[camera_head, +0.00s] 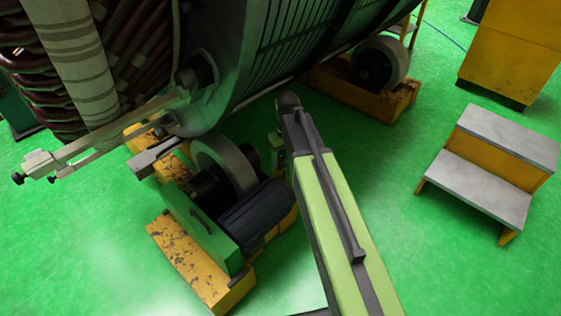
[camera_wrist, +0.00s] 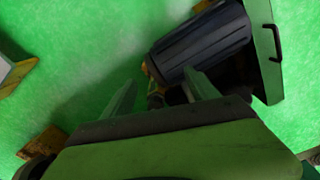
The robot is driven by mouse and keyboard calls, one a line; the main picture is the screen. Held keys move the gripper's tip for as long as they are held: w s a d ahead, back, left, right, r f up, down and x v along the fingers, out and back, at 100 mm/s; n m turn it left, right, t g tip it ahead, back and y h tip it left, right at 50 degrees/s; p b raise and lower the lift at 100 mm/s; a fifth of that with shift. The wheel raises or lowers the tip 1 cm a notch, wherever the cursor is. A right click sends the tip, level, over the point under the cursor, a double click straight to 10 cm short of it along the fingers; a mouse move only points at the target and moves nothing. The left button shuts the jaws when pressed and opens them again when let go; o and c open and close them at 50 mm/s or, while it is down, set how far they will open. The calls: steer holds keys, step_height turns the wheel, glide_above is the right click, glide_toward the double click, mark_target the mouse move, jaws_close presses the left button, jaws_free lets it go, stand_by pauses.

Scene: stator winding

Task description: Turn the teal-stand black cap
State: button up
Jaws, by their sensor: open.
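A green, teal-tinged stand (camera_head: 186,228) on a yellow base carries a grey roller wheel (camera_head: 224,165) and a dark ribbed cylinder (camera_head: 256,216), left of my arm in the head view. In the wrist view, the same cylinder (camera_wrist: 205,42) lies just beyond my fingertips, with the green stand (camera_wrist: 262,50) at its right. I cannot tell which dark part is the black cap. My gripper (camera_wrist: 158,78) is open, with its two fingers apart and nothing seen held between them. In the head view, my arm mostly hides the gripper.
A large stator drum (camera_head: 290,35) rests on rollers at the top. A second roller (camera_head: 379,63) on a yellow base (camera_head: 345,93) stands behind my arm. Grey-topped steps (camera_head: 495,150) and a yellow cabinet (camera_head: 515,50) are at the right. Green floor is clear between my arm and the steps.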

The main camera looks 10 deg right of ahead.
mark_target(280, 157)
steer(key=w+f+n+b, duration=0.2)
steer(key=w+f+n, duration=0.15)
steer(key=w, duration=1.25)
steer(key=f+b, duration=1.2)
steer(key=shift+s+d, duration=0.25)
steer(key=shift+r, duration=0.1)
steer(key=shift+c, duration=0.3)
steer(key=c, duration=1.2)
steer(key=shift+d, duration=0.15)
steer(key=shift+c, duration=0.6)
